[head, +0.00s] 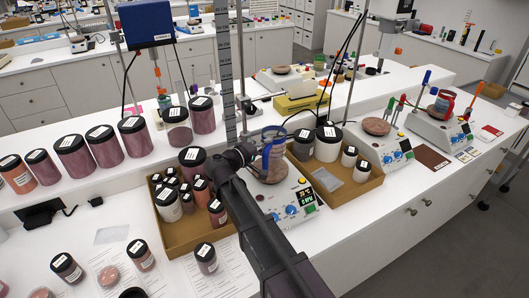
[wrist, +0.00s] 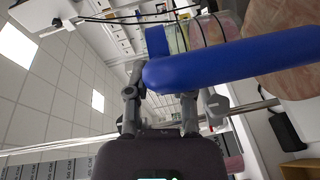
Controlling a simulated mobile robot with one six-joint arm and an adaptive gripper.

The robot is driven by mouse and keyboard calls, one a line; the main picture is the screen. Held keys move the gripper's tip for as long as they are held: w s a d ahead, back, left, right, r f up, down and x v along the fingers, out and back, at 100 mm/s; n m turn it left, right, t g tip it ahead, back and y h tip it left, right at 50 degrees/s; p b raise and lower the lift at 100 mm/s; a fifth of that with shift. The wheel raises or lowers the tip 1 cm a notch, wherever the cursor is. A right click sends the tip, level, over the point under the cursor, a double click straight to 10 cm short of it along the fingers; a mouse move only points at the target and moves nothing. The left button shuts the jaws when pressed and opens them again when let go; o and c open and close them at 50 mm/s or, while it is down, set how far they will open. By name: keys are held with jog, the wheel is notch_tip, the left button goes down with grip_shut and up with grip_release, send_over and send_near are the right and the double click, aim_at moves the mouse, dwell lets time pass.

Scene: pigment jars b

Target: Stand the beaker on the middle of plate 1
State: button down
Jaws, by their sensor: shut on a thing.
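My gripper (head: 248,152) is shut on the beaker (head: 267,150), a clear vessel with blue rim and handle parts. In the head view the beaker appears over or at the round pinkish plate (head: 272,172) of the nearest hotplate. I cannot tell whether it touches. In the wrist view my gripper (wrist: 160,105) has its fingers at the beaker's blue part (wrist: 235,66), which hides much of what lies beyond. More hotplates with similar plates stand to the right (head: 376,126) and far right (head: 440,108). No number is legible on any of them.
A cardboard tray (head: 185,238) of dark-lidded jars stands left of the nearest hotplate. Another tray (head: 350,192) with white jars stands close on its right. Large jars (head: 133,137) line the raised shelf behind. A tall ruled post (head: 225,70) rises behind my gripper.

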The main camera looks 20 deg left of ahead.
jog(key=shift+w+a+f+b, duration=0.15)
jog(key=shift+w+f+b, duration=0.1)
jog(key=shift+f+b, duration=0.7)
jog(key=shift+w+a+f+b, duration=0.1)
jog(key=shift+w+f+b, duration=0.15)
jog(key=shift+f+b, duration=0.65)
jog(key=shift+f, duration=0.15)
jog(key=shift+c, duration=2.4)
grip_release()
jog(key=shift+r, duration=0.25)
jog(key=p+v, duration=0.1)
jog(key=v, duration=1.1)
jog(key=shift+f, duration=0.15)
jog(key=shift+d, duration=0.1)
